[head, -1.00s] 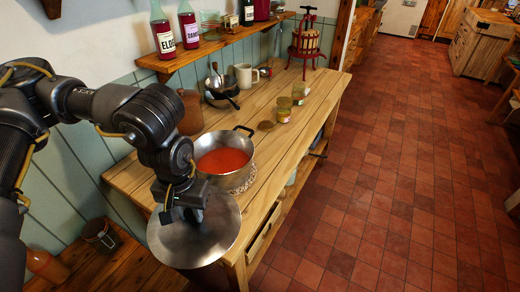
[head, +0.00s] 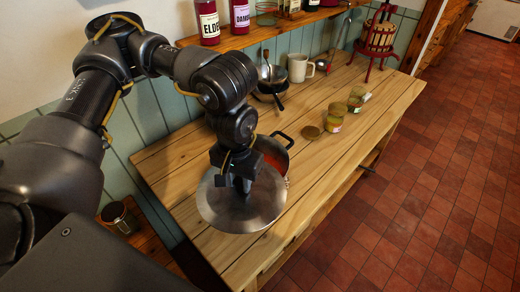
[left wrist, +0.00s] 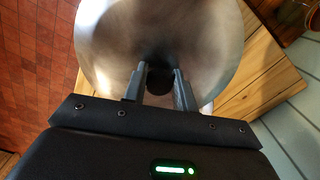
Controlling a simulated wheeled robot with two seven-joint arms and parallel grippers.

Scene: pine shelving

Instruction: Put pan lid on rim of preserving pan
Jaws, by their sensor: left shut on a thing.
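The pan lid (head: 263,208) is a round, shiny metal disc in the head view. My left gripper (head: 243,190) is shut on its dark knob. In the left wrist view my left gripper's fingers (left wrist: 160,80) close on the knob, and the lid (left wrist: 110,35) fills most of the upper picture. The preserving pan (head: 283,140) stands on the wooden bench behind the lid, with a dark handle and red contents partly showing. The lid and arm hide most of the pan. I cannot tell whether the lid touches it. My right gripper is not in view.
The pine bench (head: 330,155) has a small brown lid (head: 311,131), jars (head: 335,118), a white mug (head: 299,67) and a dark pan (head: 271,78). A red press (head: 379,35) stands at the far end. Bottles (head: 208,22) line the shelf above.

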